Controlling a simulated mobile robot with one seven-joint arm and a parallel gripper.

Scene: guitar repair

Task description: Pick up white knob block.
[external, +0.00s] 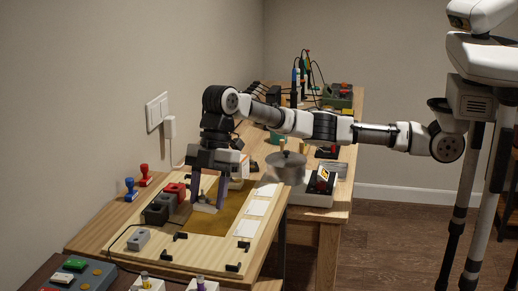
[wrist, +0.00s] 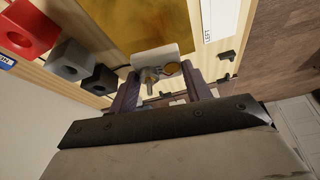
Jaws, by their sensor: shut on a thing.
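The white knob block (wrist: 168,54) has metal and yellowish knobs on it and shows at the fingertips in the wrist view. My gripper (wrist: 160,80) is shut on it, with one dark finger on each side. In the external view my gripper (external: 206,199) points straight down over the board, and the white knob block (external: 205,208) shows low between the fingers. I cannot tell whether the block still touches the mat. The fingers hide part of its sides.
A tan mat (external: 233,210) lies on the wooden board. A red block (external: 176,189), dark blocks (external: 156,213) and a grey block (external: 139,239) stand left of my gripper. White cards (external: 257,207) lie to the right. A metal pot (external: 286,168) stands behind right.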

